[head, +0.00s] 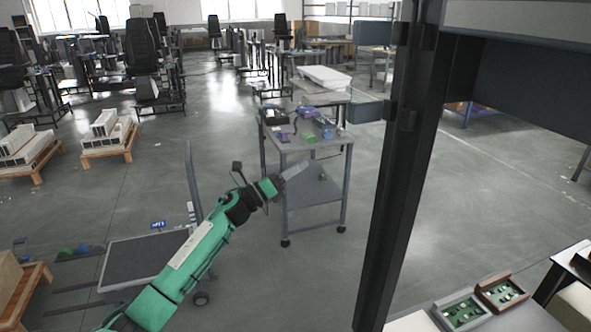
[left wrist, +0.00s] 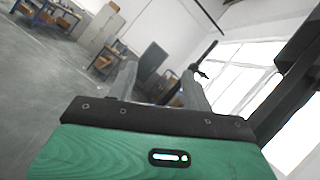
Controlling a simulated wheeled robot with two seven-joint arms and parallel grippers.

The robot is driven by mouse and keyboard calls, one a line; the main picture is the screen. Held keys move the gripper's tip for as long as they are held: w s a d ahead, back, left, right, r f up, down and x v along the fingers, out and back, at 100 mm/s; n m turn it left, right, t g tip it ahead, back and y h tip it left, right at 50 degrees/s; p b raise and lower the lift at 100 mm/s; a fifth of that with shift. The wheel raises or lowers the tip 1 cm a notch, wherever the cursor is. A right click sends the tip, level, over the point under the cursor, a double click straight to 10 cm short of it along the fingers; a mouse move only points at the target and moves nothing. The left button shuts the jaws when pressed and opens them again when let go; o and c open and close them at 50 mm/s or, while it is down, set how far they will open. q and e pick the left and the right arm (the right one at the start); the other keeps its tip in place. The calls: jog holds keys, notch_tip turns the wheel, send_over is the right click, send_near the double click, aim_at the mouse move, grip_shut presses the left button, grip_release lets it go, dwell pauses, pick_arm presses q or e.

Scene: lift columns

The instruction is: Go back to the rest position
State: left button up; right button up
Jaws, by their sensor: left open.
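My left arm is green and reaches up from the bottom of the head view. Its gripper (head: 293,171) is raised in front of the wheeled cart (head: 300,146), overlapping it in the picture. In the left wrist view the two grey fingers of my left gripper (left wrist: 157,88) stand apart with nothing between them. Beyond them the wrist view shows a tilted view of the hall, with windows at the right. My right gripper does not show in either view.
A dark upright post (head: 405,170) stands right of my left arm. A flat trolley (head: 150,258) stands at the lower left. Two small trays (head: 460,312) with green parts lie at the bottom right. Pallets with white blocks (head: 108,136) stand at the left. Open floor lies between.

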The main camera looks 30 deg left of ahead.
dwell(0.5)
